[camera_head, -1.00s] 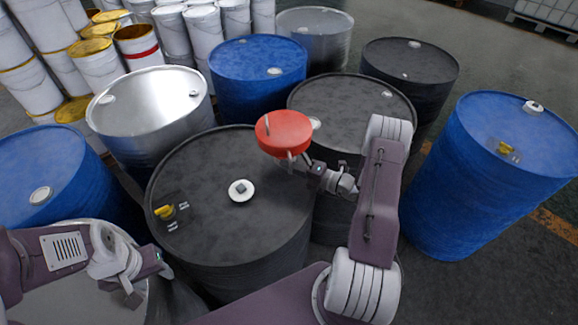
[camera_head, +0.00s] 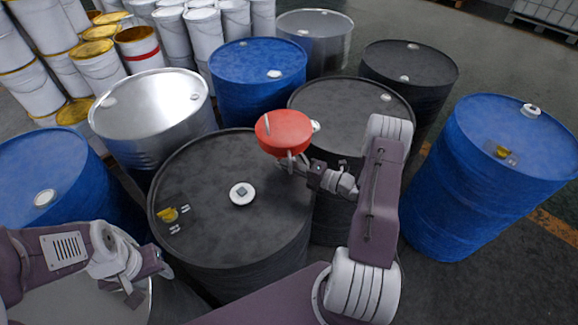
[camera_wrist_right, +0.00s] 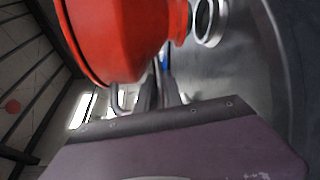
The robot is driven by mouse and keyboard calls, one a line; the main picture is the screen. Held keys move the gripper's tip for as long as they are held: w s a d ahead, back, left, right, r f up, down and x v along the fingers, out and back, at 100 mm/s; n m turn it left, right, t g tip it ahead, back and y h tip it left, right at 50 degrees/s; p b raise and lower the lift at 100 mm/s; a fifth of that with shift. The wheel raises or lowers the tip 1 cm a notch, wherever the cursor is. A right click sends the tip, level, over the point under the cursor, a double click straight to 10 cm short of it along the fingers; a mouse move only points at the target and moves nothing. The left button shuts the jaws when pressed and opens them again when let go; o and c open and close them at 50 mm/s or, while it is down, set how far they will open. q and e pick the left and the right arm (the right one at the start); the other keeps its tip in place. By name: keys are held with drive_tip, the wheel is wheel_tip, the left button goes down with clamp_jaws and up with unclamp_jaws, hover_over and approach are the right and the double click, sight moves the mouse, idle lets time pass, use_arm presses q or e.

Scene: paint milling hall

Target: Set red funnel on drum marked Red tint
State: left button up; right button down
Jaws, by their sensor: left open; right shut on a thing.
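The red funnel (camera_head: 284,130) is held above the far right rim of the front black drum (camera_head: 220,235). Its wide red top faces up, and it is clear of the drum top. My right gripper (camera_head: 290,162) is shut on the funnel from below. In the right wrist view the funnel (camera_wrist_right: 120,35) fills the upper left, with a pale ring (camera_wrist_right: 207,22) beside its spout. The front black drum has a white-ringed fitting (camera_head: 242,193), a yellow piece (camera_head: 167,214) and small marks too small to read. My left gripper (camera_head: 152,278) is open and empty at lower left.
Blue drums stand at left (camera_head: 35,165), behind (camera_head: 255,85) and at right (camera_head: 490,190); the right one has a yellow piece. A silver drum (camera_head: 150,100) and more black drums (camera_head: 350,105) stand close around. White pails (camera_head: 95,68) are stacked at upper left. Floor is clear at right.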

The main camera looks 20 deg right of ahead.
drive_tip(key=shift+f, duration=0.1)
idle(0.3)
drive_tip(key=shift+f+b, duration=0.45)
drive_tip(key=shift+f, duration=0.1)
drive_tip(key=shift+f+b, duration=0.5)
drive_tip(key=shift+f, duration=0.15)
idle(0.4)
drive_tip(key=c, duration=1.4)
unclamp_jaws()
drive_tip(key=shift+s+d, duration=0.35)
drive_tip(key=shift+s, duration=0.05)
drive_tip(key=b+v, duration=0.1)
drive_tip(key=v, duration=0.7)
